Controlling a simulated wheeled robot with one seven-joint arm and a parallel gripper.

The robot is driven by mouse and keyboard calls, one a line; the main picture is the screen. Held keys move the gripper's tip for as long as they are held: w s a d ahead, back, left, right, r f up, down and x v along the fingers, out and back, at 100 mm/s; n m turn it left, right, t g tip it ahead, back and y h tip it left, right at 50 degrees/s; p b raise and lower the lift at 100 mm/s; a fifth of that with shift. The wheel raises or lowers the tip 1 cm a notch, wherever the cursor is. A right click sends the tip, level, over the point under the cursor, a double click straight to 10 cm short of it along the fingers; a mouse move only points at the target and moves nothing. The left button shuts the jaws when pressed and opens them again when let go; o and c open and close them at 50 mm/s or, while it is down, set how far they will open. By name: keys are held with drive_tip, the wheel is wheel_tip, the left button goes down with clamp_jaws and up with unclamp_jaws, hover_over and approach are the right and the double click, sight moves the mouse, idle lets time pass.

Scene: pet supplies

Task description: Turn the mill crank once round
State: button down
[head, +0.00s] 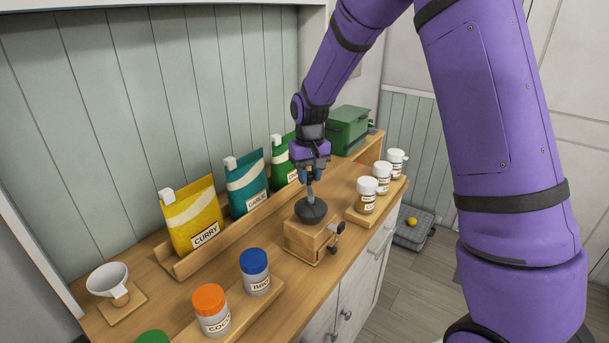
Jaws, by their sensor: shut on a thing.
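The mill (303,243) is a wooden box with a dark dome on top, standing on the counter near its front edge. A grey crank (311,194) rises from the dome. My gripper (312,178) points down over the mill and is shut on the upper end of the crank. The jaws hide the crank's grip, so its shape cannot be seen. A small dark knob shows at the mill's right side.
A wooden rack with curry (194,218), garlic (247,184) and green bags stands behind the mill. Jars (211,311) are at front left, white-lidded jars (367,195) at right. A white scoop (108,280) lies far left, a green box (348,130) at the back.

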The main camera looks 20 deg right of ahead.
drive_tip(key=s+d+m, duration=0.1)
drive_tip(key=m, duration=0.2)
drive_tip(key=s+d+m, duration=0.1)
drive_tip(key=m, duration=0.2)
drive_tip(key=s+d+m, duration=0.1)
drive_tip(key=m, duration=0.2)
drive_tip(key=shift+s+d+m, duration=0.1)
drive_tip(key=shift+d+m, duration=0.25)
drive_tip(key=shift+m, duration=0.05)
idle(0.4)
drive_tip(key=c, duration=0.8)
unclamp_jaws()
wheel_tip(320, 180, up, 11)
drive_tip(key=shift+f, duration=0.1)
drive_tip(key=shift+s, duration=0.1)
